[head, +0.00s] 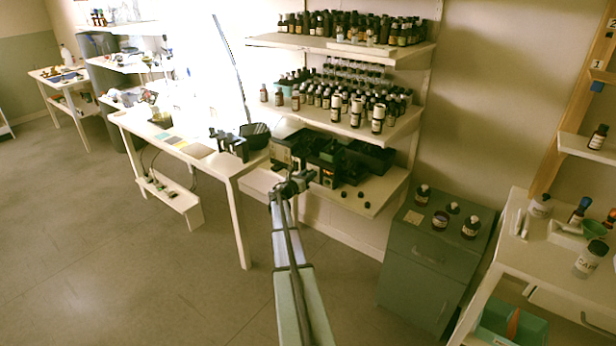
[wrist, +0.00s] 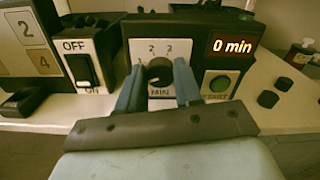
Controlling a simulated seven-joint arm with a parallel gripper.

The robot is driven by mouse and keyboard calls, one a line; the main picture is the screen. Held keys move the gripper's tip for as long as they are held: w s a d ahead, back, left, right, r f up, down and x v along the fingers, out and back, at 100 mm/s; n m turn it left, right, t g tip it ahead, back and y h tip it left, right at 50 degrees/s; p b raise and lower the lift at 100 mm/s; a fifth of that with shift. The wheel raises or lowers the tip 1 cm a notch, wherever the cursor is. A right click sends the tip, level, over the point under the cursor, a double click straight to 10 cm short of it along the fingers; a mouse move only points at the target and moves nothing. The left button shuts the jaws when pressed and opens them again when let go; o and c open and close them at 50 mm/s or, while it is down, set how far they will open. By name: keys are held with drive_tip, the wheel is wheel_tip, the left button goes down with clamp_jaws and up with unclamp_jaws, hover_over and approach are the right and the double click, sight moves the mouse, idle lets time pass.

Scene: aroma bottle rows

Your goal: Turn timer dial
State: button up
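The timer dial (wrist: 158,73) is a round black knob on a white plate marked with numbers and MIN, on the front of a dark timer box (wrist: 183,25). My gripper (wrist: 159,75) has its two blue fingers apart, one on each side of the dial. Whether the fingers touch the dial cannot be told. The display (wrist: 232,47) reads 0 min in orange. In the head view my gripper (head: 296,184) is at the dark equipment on the lower shelf, and the dial is too small to make out.
An OFF/ON rocker switch (wrist: 84,70) stands left of the timer. Loose black caps (wrist: 268,98) lie on the shelf at right. Shelves of brown bottles (head: 340,110) rise above the equipment. A grey-green cabinet (head: 428,262) stands right of the arm.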

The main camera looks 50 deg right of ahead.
drive_tip(key=c, duration=0.5)
drive_tip(key=shift+c, duration=0.2)
